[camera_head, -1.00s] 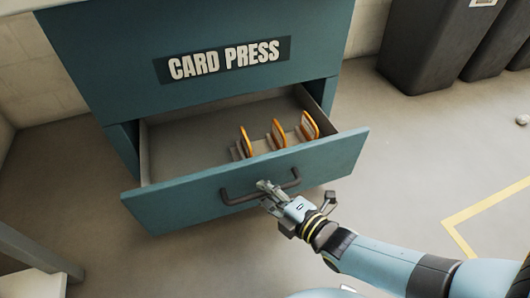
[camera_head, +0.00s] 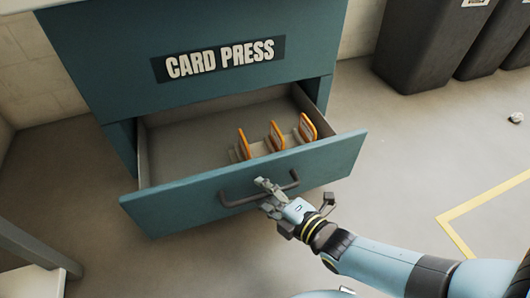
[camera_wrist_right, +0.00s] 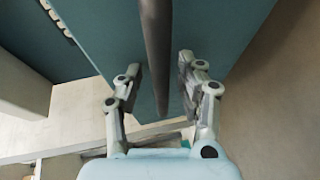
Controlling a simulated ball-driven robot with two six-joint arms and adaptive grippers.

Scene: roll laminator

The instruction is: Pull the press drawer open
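The press drawer (camera_head: 160,212) is a teal drawer under the CARD PRESS sign, and it stands well out of the cabinet, its inside showing. Its dark bar handle (camera_head: 240,196) is on the front panel. In the right wrist view the handle (camera_wrist_right: 157,55) runs between the two fingers of my right gripper (camera_wrist_right: 158,85). The fingers are apart, with a narrow gap visible on each side of the bar. My left gripper is not in view.
Three orange-edged items (camera_head: 277,136) stand in the drawer's right half. The teal cabinet (camera_head: 110,45) rises behind. Dark bins (camera_head: 425,50) stand at the upper right. A pale furniture piece (camera_head: 30,283) is at the lower left.

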